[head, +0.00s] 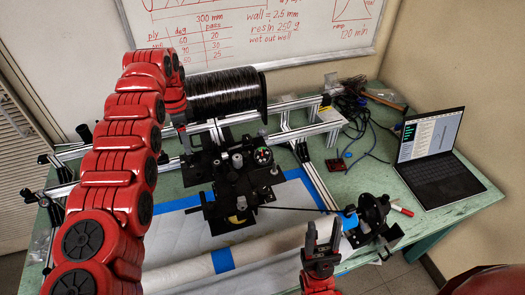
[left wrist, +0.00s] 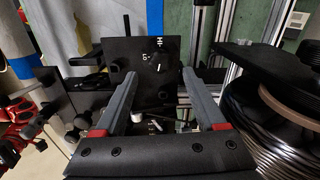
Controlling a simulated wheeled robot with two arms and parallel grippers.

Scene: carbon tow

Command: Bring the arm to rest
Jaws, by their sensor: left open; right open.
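My red left arm rises along the left of the head view and bends down beside the black spool (head: 228,92). Its gripper is small and partly hidden there. In the left wrist view the left gripper (left wrist: 162,80) is open and empty. Its grey fingers point toward a black box with a Hi-Lo dial (left wrist: 142,62), and the spool (left wrist: 280,135) is at the right. I cannot tell whether the fingers touch the box. My right gripper (head: 322,230) is open and empty at the bottom of the head view, fingers upward, in front of the white tube (head: 265,246).
A black winding mechanism (head: 240,175) stands mid-table on aluminium rails. A dark strand runs from it toward the black wheel unit (head: 373,212) at right. A laptop (head: 436,155), cables and tools occupy the right of the green table (head: 440,215). A whiteboard (head: 250,30) hangs behind.

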